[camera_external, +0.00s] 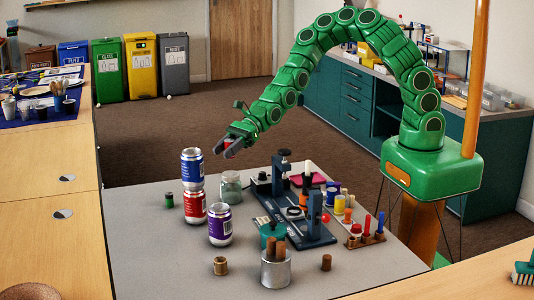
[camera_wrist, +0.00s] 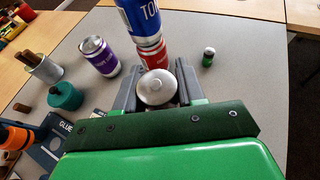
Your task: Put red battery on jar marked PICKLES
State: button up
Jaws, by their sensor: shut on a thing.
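My gripper (camera_external: 225,148) is raised over the grey table, its fingers shut on the red battery (camera_external: 229,143), mostly hidden by the fingers in the external view. In the wrist view the battery's round silver end (camera_wrist: 157,88) shows between the fingers of my gripper (camera_wrist: 158,78). A glass jar (camera_external: 231,188) with greenish contents stands on the table, lower in the picture than my gripper, with a clear gap between them. Its marking is too small to read. I cannot make it out in the wrist view.
A blue can (camera_external: 192,167) stands on a red can (camera_external: 193,207) left of the jar, with a purple can (camera_external: 220,225) in front. A green-banded battery (camera_external: 169,200) stands farther left. A blue stand (camera_external: 290,208) is to the right. The table's front left is clear.

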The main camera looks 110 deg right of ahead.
aim_at(227, 176)
jog(key=shift+f, duration=2.65)
jog(key=shift+f, duration=0.1)
jog(key=o, duration=1.1)
